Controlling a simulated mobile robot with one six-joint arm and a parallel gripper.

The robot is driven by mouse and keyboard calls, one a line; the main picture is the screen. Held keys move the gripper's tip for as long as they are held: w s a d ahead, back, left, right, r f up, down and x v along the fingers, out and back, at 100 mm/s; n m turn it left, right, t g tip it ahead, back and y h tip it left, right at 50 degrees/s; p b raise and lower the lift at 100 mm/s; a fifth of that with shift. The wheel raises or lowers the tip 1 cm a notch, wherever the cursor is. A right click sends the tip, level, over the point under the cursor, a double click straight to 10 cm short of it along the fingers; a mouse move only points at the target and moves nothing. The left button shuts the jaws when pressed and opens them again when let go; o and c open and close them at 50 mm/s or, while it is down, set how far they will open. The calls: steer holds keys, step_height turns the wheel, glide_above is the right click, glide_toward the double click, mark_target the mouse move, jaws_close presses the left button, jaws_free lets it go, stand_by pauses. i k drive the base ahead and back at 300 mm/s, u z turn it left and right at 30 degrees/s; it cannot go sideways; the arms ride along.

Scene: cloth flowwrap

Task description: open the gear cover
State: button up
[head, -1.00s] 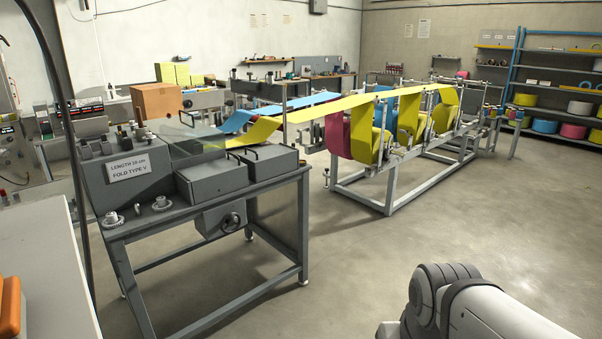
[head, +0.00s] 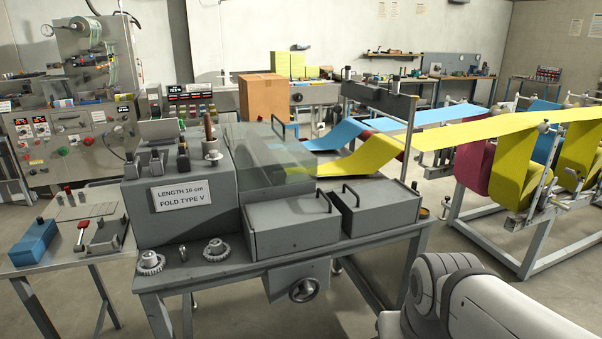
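The grey folding machine (head: 185,220) stands on a metal-legged bench in the middle of the head view. Two low grey box covers, a left one (head: 295,224) and a right one (head: 380,208), sit side by side on its front. Each has a dark handle on top, and both look closed. I cannot tell from the view which one is the gear cover. A clear tinted guard (head: 268,160) stands behind them. Two loose gears, one at the left (head: 150,262) and one beside it (head: 216,249), lie on the front ledge. Only a white link of my arm shows at bottom right; my gripper is out of view.
A handwheel (head: 304,290) sticks out below the machine's front. A side table (head: 75,255) with a blue block (head: 31,240) and a red-handled lever stands at left. Yellow and blue cloth bands run right to a roll stand (head: 535,240). Floor is visible at bottom right.

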mark_target(283, 226)
steer(key=u, duration=0.3)
steer(key=i, duration=1.2)
steer(key=u, duration=0.3)
steer(key=k, duration=0.9)
steer(key=u, duration=0.15)
steer(key=i, duration=0.9)
steer(key=z, duration=0.05)
